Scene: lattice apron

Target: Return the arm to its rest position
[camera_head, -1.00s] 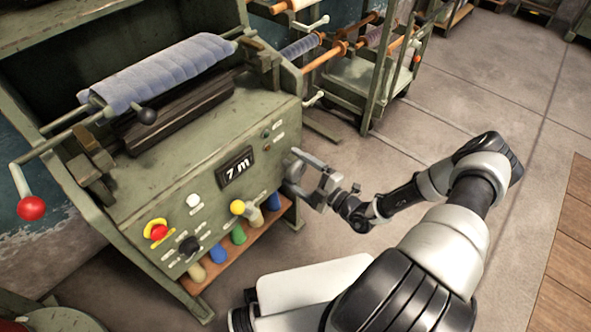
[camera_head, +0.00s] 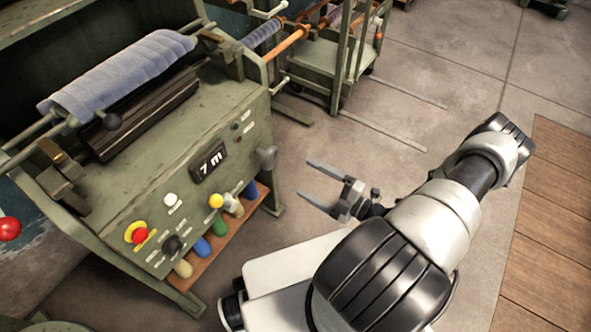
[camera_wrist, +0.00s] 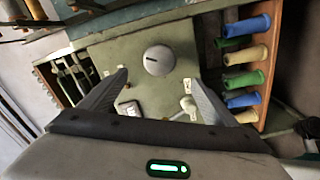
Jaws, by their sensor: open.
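My gripper (camera_head: 318,183) is open and empty, its two fingers pointing left toward the green machine (camera_head: 140,195). It hangs in free air to the right of the machine's right side, apart from it. In the wrist view my gripper (camera_wrist: 160,90) shows both fingers spread, with a round grey knob (camera_wrist: 159,60) on a green panel beyond them. In the head view a grey knob (camera_head: 267,158) shows at the machine's right edge. My arm is bent, with its elbow out to the right.
Colored spools (camera_head: 220,224) sit on a low shelf. A green rack (camera_head: 335,65) stands behind. Floor around my arm is clear.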

